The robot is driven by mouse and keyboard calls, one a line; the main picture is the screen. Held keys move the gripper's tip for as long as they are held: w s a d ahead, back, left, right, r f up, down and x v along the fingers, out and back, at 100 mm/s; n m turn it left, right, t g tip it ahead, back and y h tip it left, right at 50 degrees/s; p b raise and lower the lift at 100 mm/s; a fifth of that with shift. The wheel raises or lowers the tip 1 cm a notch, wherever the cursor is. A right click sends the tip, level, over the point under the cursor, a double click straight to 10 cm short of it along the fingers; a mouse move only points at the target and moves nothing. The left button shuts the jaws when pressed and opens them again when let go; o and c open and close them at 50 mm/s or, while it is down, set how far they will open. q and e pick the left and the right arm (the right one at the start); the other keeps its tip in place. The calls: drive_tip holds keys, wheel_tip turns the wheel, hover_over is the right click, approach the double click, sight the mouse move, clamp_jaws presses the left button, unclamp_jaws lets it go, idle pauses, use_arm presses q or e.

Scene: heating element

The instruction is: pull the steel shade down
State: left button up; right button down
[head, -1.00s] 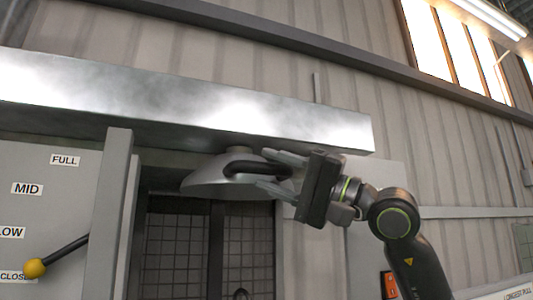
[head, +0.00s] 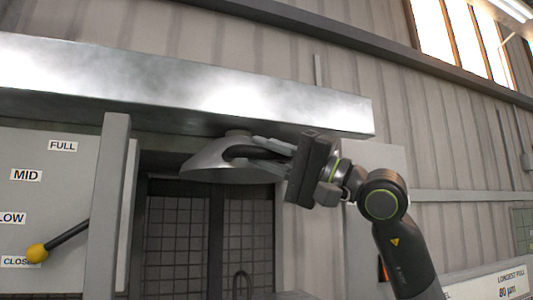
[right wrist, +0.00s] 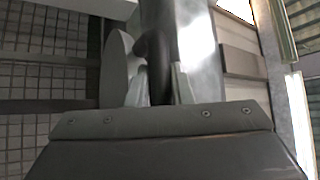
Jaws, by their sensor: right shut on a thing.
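The steel shade (head: 205,162) is a shallow metal dome hanging under a long steel beam in the head view. A dark curved handle (head: 238,152) sticks out on its right side. My right gripper (head: 262,154) comes in from the right and is shut on this handle. In the right wrist view the fingers (right wrist: 160,88) stand on both sides of the dark handle (right wrist: 153,55), with the shade's edge (right wrist: 115,68) to their left. The fingers hide part of the handle. My left gripper is not in view.
The steel beam (head: 190,85) runs right above the shade. A grey post (head: 109,200) stands to the left, beside a panel marked FULL, MID, LOW and CLOSE. A lever with a yellow knob (head: 37,253) points at CLOSE. A dark tiled opening (head: 178,235) lies below the shade.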

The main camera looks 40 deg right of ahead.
wheel_tip(320, 180, down, 14)
drive_tip(key=b, duration=1.1)
drive_tip(key=shift+a+r, duration=0.15)
drive_tip(key=shift+r, duration=0.05)
drive_tip(key=c, duration=1.7)
unclamp_jaws()
drive_tip(key=o, duration=0.4)
drive_tip(key=shift+r, duration=0.1)
